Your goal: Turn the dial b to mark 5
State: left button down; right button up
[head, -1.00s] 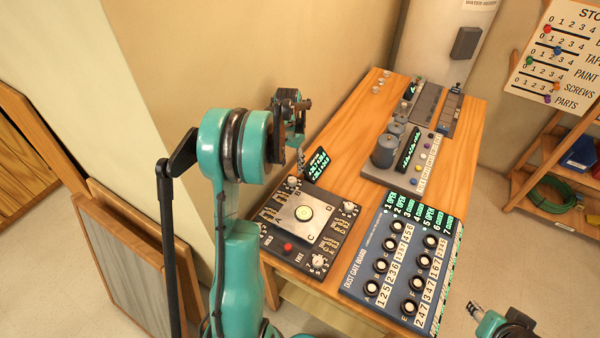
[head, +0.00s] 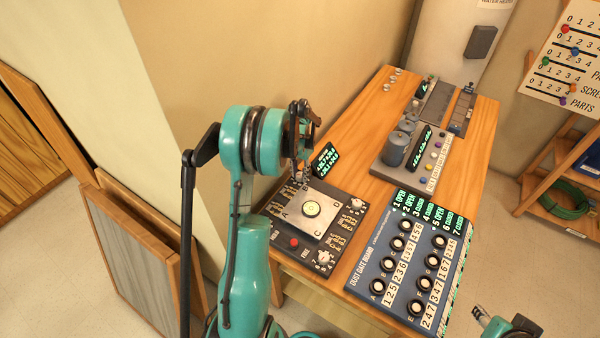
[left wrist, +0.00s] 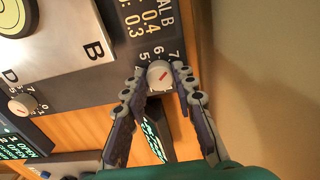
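Dial B is a small pale round knob (left wrist: 158,77) with a slanted red line, on a dark panel. Numerals 5, 6 and 7 show above it in the left wrist view; which mark the line points to is unclear. The panel (head: 338,252) has a square light plate and other dials at its corners. My left gripper (left wrist: 160,72) is over dial B, one fingertip close on each side; whether they press on it is unclear. In the head view my left gripper (head: 302,160) hides part of that corner. Part of my right gripper (head: 479,312) shows at bottom right.
The dust gate board (head: 372,268), with several black knobs, lies right of the panel. A small lit display (head: 327,158) stands just behind dial B. A grey unit with canisters (head: 412,165) is farther back. The wall is close on the left.

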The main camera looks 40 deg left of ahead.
pick_arm(q)
jog(key=shift+n, duration=0.3)
jog(key=n+b, duration=0.1)
jog(key=n, duration=0.2)
jog(key=shift+n, duration=0.3)
jog(key=n, duration=0.3)
jog(key=shift+n+b, duration=0.3)
jog(key=n, duration=0.4)
jog(key=shift+n+b, duration=0.45)
jog(key=shift+n, duration=1.55)
jog(key=c, duration=1.2)
grip_release()
